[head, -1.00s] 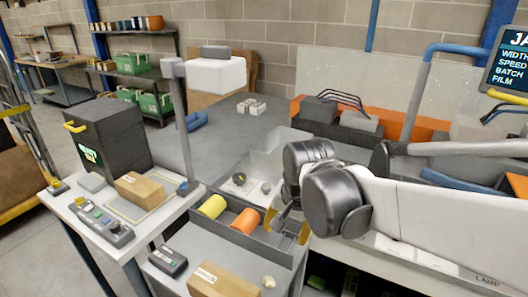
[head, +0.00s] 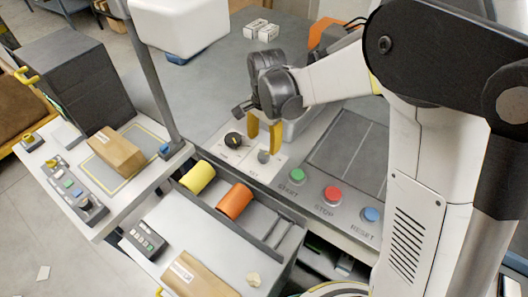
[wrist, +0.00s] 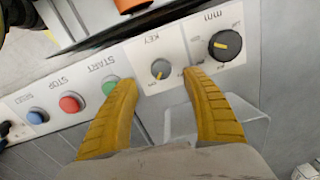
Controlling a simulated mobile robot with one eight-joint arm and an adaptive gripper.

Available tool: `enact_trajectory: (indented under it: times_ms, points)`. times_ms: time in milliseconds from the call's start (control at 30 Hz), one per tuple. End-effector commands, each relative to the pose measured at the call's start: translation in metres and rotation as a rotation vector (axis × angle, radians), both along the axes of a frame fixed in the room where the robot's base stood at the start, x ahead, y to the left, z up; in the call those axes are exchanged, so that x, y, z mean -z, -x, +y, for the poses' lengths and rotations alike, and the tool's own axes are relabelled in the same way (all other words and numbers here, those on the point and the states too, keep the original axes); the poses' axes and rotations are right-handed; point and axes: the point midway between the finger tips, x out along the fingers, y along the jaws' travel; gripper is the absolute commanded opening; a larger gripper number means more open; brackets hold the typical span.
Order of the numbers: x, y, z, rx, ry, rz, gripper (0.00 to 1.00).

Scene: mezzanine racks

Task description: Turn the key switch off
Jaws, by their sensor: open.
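The key switch (head: 263,157) is a small grey knob on a white plate on the control panel. Whether the fingertips touch the panel I cannot tell.
A black dial (head: 233,139) with a yellow mark is beside the key plate. Green START (head: 298,174), red STOP (head: 332,194) and blue RESET (head: 371,214) buttons line the panel to the right. Yellow (head: 198,177) and orange (head: 235,201) rolls lie in front.

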Motion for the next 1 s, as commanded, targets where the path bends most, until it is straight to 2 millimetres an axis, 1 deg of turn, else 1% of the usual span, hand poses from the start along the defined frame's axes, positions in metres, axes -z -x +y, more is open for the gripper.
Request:
enact_trajectory:
  times_ms: [33,100,200,300,400,500,767,800,867,900,933,967,1000]
  points:
    - [0.015,-0.001,0.0,0.0,0.0,0.0,0.57]
    - [0.03,-0.001,0.001,0.0,0.0,0.0,0.57]
    - [0.048,-0.002,0.001,-0.001,-0.001,-0.001,0.57]
    - [0.062,-0.002,0.002,-0.001,-0.001,-0.001,0.57]
    - [0.071,-0.003,0.002,-0.001,-0.001,-0.001,0.57]
    - [0.074,-0.003,0.002,-0.001,0.0,-0.001,0.57]
    - [0.074,-0.003,0.002,-0.001,0.0,-0.001,0.57]
    - [0.074,-0.003,0.002,-0.001,0.0,-0.001,0.46]
    - [0.074,-0.002,0.002,-0.001,0.0,-0.001,0.28]
    - [0.074,-0.002,0.002,-0.001,0.0,-0.001,0.16]
    - [0.074,-0.003,0.002,-0.001,0.0,-0.001,0.07]
    - [0.074,-0.002,0.002,-0.001,0.0,-0.001,0.03]
    - [0.074,-0.002,0.002,-0.001,-0.001,-0.001,0.03]
